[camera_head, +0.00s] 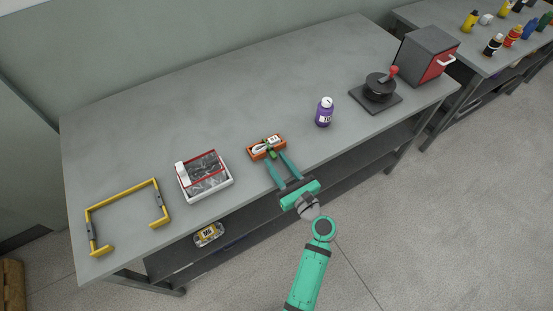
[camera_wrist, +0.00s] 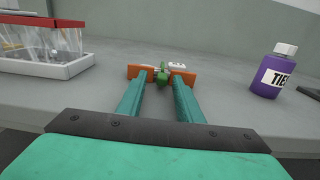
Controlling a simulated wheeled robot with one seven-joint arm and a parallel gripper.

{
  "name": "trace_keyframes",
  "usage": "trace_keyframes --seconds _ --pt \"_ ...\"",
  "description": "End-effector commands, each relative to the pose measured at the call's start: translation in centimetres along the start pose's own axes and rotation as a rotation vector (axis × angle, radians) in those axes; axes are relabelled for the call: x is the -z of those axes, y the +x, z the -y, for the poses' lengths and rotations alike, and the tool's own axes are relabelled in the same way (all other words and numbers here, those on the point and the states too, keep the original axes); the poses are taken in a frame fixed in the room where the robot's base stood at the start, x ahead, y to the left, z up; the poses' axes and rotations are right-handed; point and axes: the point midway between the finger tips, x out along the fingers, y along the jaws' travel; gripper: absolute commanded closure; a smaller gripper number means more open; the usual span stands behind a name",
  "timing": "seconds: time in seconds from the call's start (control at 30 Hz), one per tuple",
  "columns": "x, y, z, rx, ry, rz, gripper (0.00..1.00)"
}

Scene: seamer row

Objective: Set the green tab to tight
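The green tab (camera_head: 271,154) sits at the front of a small orange block (camera_head: 254,156) near the table's front edge. A white, marked piece lies on top of the block; its markings are too small to read. In the wrist view the green tab (camera_wrist: 162,78) stands in front of the orange block (camera_wrist: 187,77), roughly centred between my fingertips. My gripper (camera_head: 277,160) reaches in from the front, its two fingers apart with one on each side of the tab. I cannot tell whether either finger touches it.
On the grey table (camera_head: 180,120), a white-and-red tray (camera_head: 222,186) and a yellow frame (camera_head: 123,190) stand left. A purple bottle (camera_head: 323,115), a black device with a red knob (camera_head: 379,90) and a grey-red box (camera_head: 425,55) stand right. A shelf runs below.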

Motion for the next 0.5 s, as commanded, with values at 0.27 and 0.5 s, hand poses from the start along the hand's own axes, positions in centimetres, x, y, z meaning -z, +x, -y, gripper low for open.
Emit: trace_keyframes --seconds 0.27,0.5 --pt "0.02 1.46 0.38 0.008 -0.001 -0.001 0.67" --pt "0.01 1.49 0.39 0.008 -0.001 -0.001 0.67"
